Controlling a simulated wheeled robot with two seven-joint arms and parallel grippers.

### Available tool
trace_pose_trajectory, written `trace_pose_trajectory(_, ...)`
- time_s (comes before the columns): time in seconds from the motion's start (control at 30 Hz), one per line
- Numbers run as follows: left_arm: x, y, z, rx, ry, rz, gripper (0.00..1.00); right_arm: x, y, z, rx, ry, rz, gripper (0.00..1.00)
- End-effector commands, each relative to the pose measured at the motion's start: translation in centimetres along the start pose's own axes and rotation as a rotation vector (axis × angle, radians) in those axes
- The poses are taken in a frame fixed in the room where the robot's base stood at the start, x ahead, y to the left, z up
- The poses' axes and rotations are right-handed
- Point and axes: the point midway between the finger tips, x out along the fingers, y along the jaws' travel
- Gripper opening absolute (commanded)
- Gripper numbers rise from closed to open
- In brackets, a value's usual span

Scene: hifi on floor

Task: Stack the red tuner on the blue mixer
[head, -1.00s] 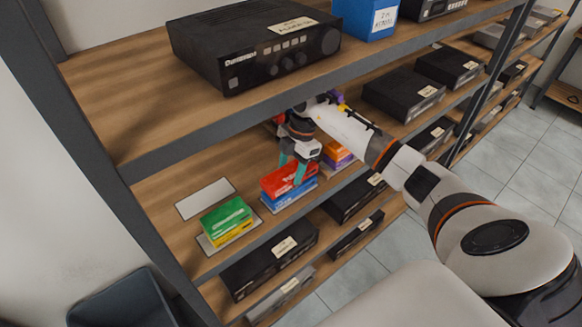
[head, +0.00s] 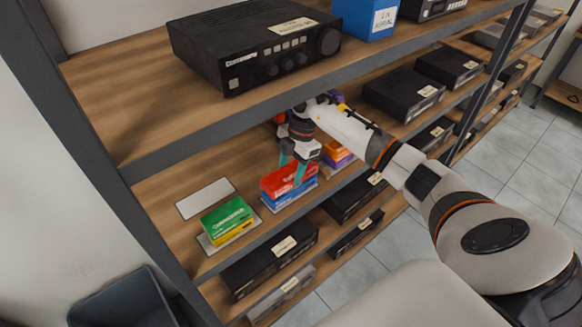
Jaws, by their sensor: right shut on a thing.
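The red tuner (head: 286,178) sits on top of the blue mixer (head: 290,196) on the middle shelf, the two roughly lined up. The blue mixer rests on a pale mat on the shelf. My right gripper (head: 297,172) reaches down from above with its teal fingers around the red tuner and is shut on it. Part of the tuner is hidden behind the fingers. My left gripper is not in view.
A green box on a yellow one (head: 228,219) stands to the left, with an empty pale mat (head: 205,198) behind it. Orange and purple boxes (head: 338,153) stand just right of my gripper. The upper shelf (head: 130,107) hangs close above my arm.

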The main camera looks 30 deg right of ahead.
Motion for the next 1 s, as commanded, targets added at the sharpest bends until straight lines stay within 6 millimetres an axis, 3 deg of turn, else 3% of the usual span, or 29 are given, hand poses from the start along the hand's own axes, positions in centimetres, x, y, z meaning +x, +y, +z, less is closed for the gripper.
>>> trace_pose_trajectory(0.87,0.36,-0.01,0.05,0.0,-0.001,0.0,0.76,0.88,0.0,-0.27,0.0,0.0,-0.001,0.21)
trace_pose_trajectory(0.9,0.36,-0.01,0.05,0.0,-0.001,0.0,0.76,0.88,-0.01,-0.27,0.0,0.0,-0.001,0.52)
trace_pose_trajectory(1.0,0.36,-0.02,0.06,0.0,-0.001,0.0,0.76,0.88,-0.01,-0.27,0.0,0.0,-0.001,0.68)
